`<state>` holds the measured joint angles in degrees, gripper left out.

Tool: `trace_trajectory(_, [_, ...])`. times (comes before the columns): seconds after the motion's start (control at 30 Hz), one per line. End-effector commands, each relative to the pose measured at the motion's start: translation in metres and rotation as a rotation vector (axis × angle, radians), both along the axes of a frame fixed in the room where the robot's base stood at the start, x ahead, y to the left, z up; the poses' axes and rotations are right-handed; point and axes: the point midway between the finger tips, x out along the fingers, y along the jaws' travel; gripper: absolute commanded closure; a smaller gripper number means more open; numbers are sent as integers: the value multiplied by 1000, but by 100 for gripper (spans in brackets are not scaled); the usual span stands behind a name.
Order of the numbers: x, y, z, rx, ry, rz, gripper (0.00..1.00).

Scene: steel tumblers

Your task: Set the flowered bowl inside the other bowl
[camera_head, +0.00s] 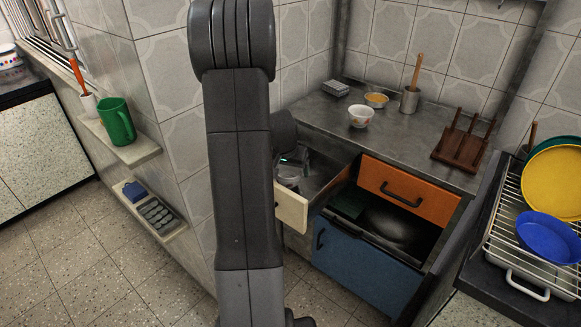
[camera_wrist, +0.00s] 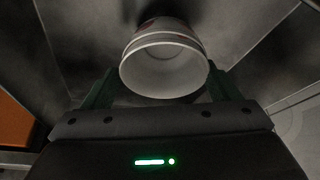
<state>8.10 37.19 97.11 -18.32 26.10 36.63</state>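A small white bowl with reddish marks (camera_head: 361,116) stands upright on the grey counter. A yellow-orange bowl (camera_head: 376,99) stands just behind it, to the right. My gripper (camera_head: 293,165) is low in the open drawer at the counter's left, partly behind my arm. A pale bowl (camera_head: 289,178) shows in that drawer below it. In the wrist view a white bowl (camera_wrist: 165,70) with a reddish patch at its top lies between the spread fingers of my gripper (camera_wrist: 160,85). The fingers stand close along its sides; contact is not clear. Which bowl is the flowered one is uncertain.
The drawer's cream front (camera_head: 291,207) sticks out beside an orange drawer (camera_head: 410,190) and an open blue drawer (camera_head: 365,262). A grey utensil cup (camera_head: 409,100) and a brown wooden rack (camera_head: 462,148) stand on the counter. The counter's middle is clear.

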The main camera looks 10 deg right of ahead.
Motion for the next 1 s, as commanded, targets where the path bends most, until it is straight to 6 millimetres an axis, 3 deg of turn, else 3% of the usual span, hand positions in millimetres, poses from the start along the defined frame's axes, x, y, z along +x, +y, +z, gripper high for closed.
trace_trajectory(0.07, [0, 0, 1, -1, -2, 0, 4])
trace_trajectory(0.47, [-1, 1, 10, -2, -7, 1, 4])
trace_trajectory(1.0, [-33, 20, 102, -3, -7, 3, 4])
